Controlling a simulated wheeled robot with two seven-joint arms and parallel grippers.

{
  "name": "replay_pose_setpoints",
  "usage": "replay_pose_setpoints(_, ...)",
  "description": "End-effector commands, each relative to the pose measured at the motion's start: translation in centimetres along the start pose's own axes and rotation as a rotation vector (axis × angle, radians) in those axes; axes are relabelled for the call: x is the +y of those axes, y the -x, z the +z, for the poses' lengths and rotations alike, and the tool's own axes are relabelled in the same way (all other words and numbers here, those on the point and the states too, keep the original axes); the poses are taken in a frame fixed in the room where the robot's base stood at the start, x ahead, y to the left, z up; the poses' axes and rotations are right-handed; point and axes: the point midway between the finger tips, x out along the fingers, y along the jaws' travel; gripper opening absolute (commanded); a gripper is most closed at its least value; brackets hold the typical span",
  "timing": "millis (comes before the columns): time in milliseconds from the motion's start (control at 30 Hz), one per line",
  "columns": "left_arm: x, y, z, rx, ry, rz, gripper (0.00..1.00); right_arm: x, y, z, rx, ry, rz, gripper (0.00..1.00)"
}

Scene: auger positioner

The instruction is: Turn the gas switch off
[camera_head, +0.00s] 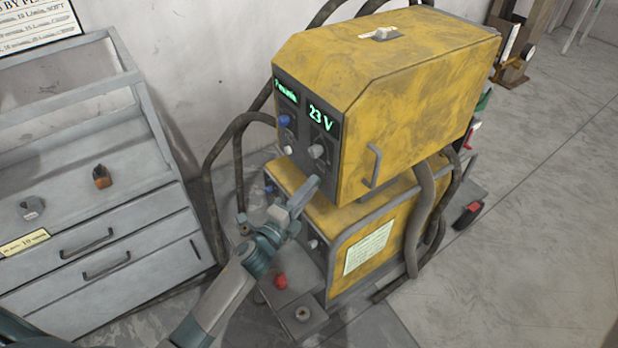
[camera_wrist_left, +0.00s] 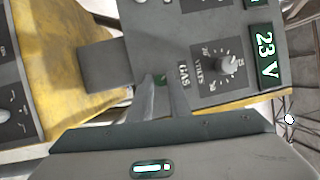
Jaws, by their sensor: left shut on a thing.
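The gas switch (camera_wrist_left: 160,79) sits by the "GAS" label on the grey front panel (camera_wrist_left: 205,45) of the yellow welding machine (camera_head: 400,85). In the left wrist view only a small greenish part of it shows between my fingertips. My left gripper (camera_wrist_left: 161,88) is shut on it. In the head view my left gripper (camera_head: 312,184) reaches the panel's lower edge from the front and hides the switch. I cannot tell the switch's position. My right gripper is not in view.
A volts knob (camera_wrist_left: 227,64) and a lit "23 V" display (camera_wrist_left: 266,56) are beside the switch. A lower yellow unit (camera_head: 345,240) stands beneath the machine. Cables (camera_head: 222,150) loop at its left. A grey drawer cabinet (camera_head: 110,235) stands at the left; the floor at right is open.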

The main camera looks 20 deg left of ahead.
Motion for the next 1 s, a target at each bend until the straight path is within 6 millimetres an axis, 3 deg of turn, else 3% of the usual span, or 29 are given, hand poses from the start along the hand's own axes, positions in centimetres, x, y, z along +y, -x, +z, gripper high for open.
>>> replay_pose_setpoints(33, -0.8, -0.1, 0.1, -0.003, 0.034, 0.016, 0.0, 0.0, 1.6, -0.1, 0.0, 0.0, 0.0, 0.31)
replay_pose_setpoints(300, -0.6, -0.1, 0.1, -0.014, 0.186, 0.074, 0.0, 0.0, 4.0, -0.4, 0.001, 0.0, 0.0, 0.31)
replay_pose_setpoints(933, -0.3, -0.1, 0.1, -0.019, 0.243, 0.095, 0.0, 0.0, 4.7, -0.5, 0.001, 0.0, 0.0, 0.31)
replay_pose_setpoints(967, -0.3, -0.1, 0.1, -0.019, 0.243, 0.095, 0.24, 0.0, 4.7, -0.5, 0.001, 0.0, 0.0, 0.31)
replay_pose_setpoints(1000, -0.3, -0.1, 0.1, -0.019, 0.243, 0.095, 0.34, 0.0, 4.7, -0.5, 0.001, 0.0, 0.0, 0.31)
